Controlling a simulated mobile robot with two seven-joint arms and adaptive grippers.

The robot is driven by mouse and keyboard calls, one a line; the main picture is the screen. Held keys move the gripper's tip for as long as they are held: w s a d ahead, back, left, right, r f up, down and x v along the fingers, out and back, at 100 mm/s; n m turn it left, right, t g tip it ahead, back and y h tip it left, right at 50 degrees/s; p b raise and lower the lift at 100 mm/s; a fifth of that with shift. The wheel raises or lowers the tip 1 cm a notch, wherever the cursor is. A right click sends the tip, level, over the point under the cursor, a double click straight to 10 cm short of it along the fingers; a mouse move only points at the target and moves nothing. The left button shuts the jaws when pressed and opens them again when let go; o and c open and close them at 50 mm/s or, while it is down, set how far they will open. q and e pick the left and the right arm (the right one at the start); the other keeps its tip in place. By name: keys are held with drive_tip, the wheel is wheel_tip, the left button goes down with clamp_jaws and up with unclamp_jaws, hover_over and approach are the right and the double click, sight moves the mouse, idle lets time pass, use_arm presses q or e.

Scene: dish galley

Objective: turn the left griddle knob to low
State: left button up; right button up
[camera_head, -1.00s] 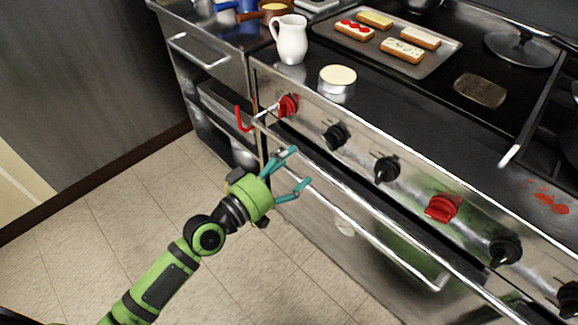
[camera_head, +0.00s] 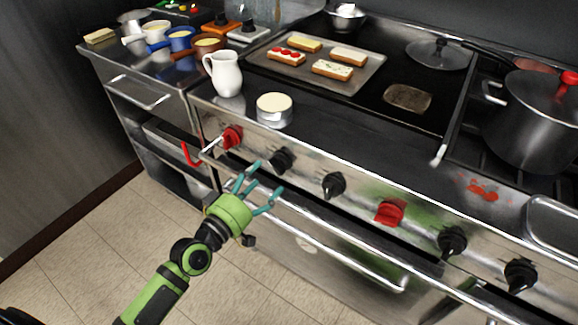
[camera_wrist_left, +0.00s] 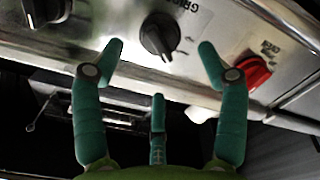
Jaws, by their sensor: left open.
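The leftmost black knob (camera_head: 281,160) is on the stove's front panel, right of a red knob (camera_head: 231,137); I take it for the left griddle knob. My left gripper (camera_head: 268,177) is open and empty, below and left of that black knob in the head view, apart from it as far as I can tell. In the left wrist view, the spread fingers (camera_wrist_left: 158,52) frame a black knob (camera_wrist_left: 160,35) beside partly cut-off lettering starting "GRI". Another black knob (camera_wrist_left: 45,12) is at its left and a red knob (camera_wrist_left: 253,72) at its right. My right gripper is not in view.
Above the panel stand a white pitcher (camera_head: 223,74), a round tin (camera_head: 274,110) and a tray (camera_head: 262,54) of toasts. The floor is clear.

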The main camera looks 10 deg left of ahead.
sight(274, 169)
use_arm(q)
drive_tip(key=x, duration=0.4)
drive_tip(key=shift+w, duration=0.1)
drive_tip(key=shift+w+d, duration=0.25)
drive_tip(key=shift+w, duration=0.4)
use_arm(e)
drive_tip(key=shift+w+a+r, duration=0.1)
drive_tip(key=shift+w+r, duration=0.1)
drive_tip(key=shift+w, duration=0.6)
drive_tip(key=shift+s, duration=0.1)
